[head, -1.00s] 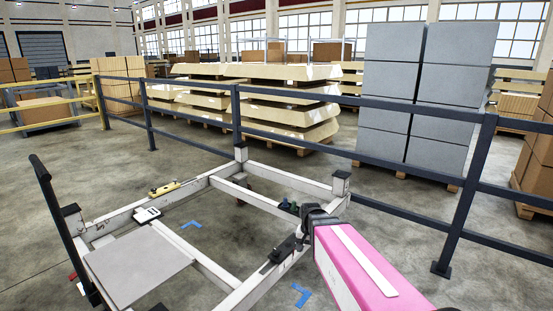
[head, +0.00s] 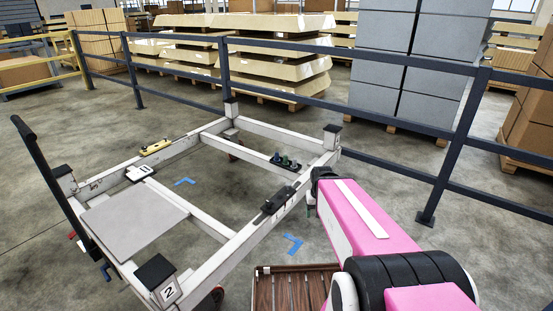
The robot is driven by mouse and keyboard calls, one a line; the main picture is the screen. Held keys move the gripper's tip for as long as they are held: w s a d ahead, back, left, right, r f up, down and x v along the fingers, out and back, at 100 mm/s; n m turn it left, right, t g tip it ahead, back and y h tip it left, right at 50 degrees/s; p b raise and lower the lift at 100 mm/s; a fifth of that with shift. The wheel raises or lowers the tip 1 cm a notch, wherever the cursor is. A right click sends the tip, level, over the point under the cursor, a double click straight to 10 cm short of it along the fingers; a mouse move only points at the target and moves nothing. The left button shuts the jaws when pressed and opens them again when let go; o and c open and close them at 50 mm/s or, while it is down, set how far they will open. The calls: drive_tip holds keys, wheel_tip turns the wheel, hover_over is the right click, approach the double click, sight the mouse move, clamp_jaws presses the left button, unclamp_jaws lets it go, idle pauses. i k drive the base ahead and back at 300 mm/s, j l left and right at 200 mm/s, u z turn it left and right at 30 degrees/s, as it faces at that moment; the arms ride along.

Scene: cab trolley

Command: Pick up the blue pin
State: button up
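Several small pins stand in a dark holder on the inner crossbar of the white trolley frame (head: 235,255). The leftmost looks dark blue and is most likely the blue pin (head: 276,157); a green pin (head: 285,160) stands beside it. They are small, so their colours are hard to read. My pink arm reaches in from the lower right, and its dark far joint is just right of the trolley's near-right rail, to the right of and nearer than the pins. My gripper cannot be made out beyond that joint, so its fingers and any contents are hidden.
A black fitting (head: 279,199) sits on the near-right rail. A yellow fitting (head: 156,147) is on the far-left rail, and a grey panel (head: 135,218) covers the left part. A brown slatted tray (head: 290,290) lies at the bottom. A dark railing (head: 440,168) runs behind.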

sight(276, 159)
drive_tip(key=i+l, duration=0.9)
drive_tip(key=l, duration=0.25)
drive_tip(key=i+l+u, duration=0.1)
drive_tip(key=i+l, duration=0.35)
drive_tip(key=k+l, duration=0.05)
drive_tip(key=l, duration=0.05)
